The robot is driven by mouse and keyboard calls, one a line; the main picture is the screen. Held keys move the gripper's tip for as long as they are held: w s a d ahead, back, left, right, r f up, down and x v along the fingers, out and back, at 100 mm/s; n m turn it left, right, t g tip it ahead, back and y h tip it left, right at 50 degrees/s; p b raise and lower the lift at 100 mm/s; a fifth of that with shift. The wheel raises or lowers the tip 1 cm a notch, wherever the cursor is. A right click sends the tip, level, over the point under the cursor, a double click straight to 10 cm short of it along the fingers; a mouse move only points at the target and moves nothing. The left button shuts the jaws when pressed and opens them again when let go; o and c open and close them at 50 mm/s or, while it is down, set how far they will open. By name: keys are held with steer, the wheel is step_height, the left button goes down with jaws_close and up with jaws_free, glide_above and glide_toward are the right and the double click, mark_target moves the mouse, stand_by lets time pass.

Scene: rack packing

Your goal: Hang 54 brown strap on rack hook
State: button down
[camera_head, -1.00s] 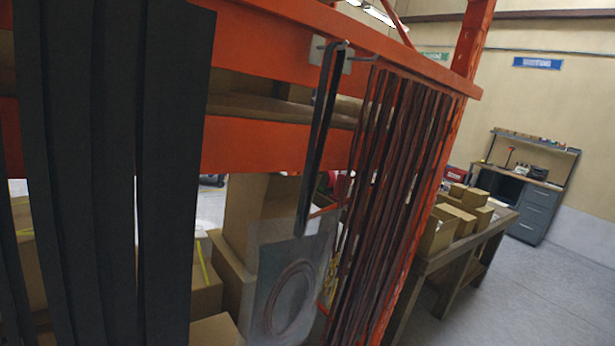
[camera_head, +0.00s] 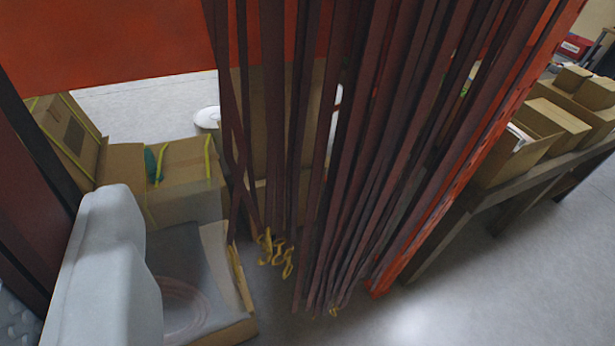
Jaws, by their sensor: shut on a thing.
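Many long, thin dark brown straps (camera_head: 385,150) hang in a dense bundle down the middle of the view. Several end in yellow metal hooks low down. Their upper ends and the rack hooks are out of the frame. A wide dark brown strap (camera_head: 30,190) hangs at the left edge, cut off by the frame. My gripper (camera_head: 105,265) shows only in part at the lower left, as a pale grey rounded piece beside that strap. It is shut on the strap, but the grip itself is cut off.
An orange rack beam (camera_head: 110,40) crosses the top left, and an orange upright (camera_head: 475,150) stands right of the bundle. Cardboard boxes (camera_head: 185,180) sit behind at left. A bench (camera_head: 460,225) with open boxes is at right. The floor (camera_head: 500,300) at lower right is clear.

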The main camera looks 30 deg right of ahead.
steer(key=w+d+f, duration=0.1)
steer(key=w+f, duration=0.1)
steer(key=w, duration=0.8)
steer(key=shift+d+f, duration=0.15)
steer(key=shift+d, duration=0.05)
stand_by(1.2)
steer(key=shift+w, duration=0.1)
stand_by(0.5)
steer(key=c, duration=1.5)
jaws_free()
steer(key=shift+o, duration=0.2)
